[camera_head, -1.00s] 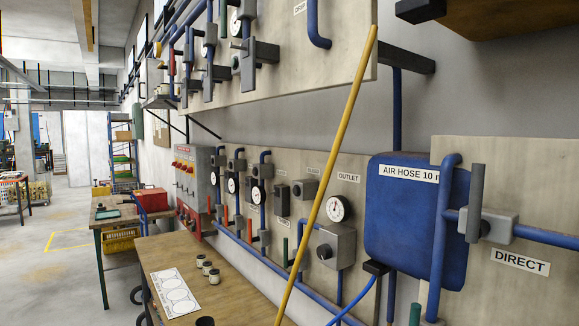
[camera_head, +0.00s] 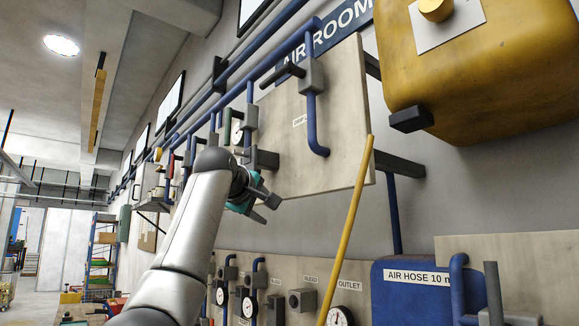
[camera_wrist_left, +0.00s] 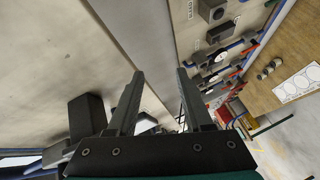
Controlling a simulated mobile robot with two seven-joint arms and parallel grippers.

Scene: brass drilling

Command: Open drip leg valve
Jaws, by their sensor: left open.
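The upper beige panel (camera_head: 335,100) carries a blue pipe with a grey valve body (camera_head: 312,74) and a dark lever handle (camera_head: 289,75) pointing left. A small label (camera_head: 300,120), partly readable as "DRIP", sits beside the pipe below it. My left gripper (camera_head: 266,208) is open and empty, below and left of this valve, near the panel's lower edge and apart from the handle. In the left wrist view its two fingers (camera_wrist_left: 160,88) are spread, with nothing between them. A dark block (camera_wrist_left: 87,115) stands left of the fingers there. My right gripper is out of view.
A yellow slanted pole (camera_head: 347,230) crosses in front of the panels. A yellow tank (camera_head: 490,70) hangs at upper right. Another dark valve block (camera_head: 264,160) and gauges are close beside my gripper. A wooden bench (camera_wrist_left: 285,55) shows in the left wrist view.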

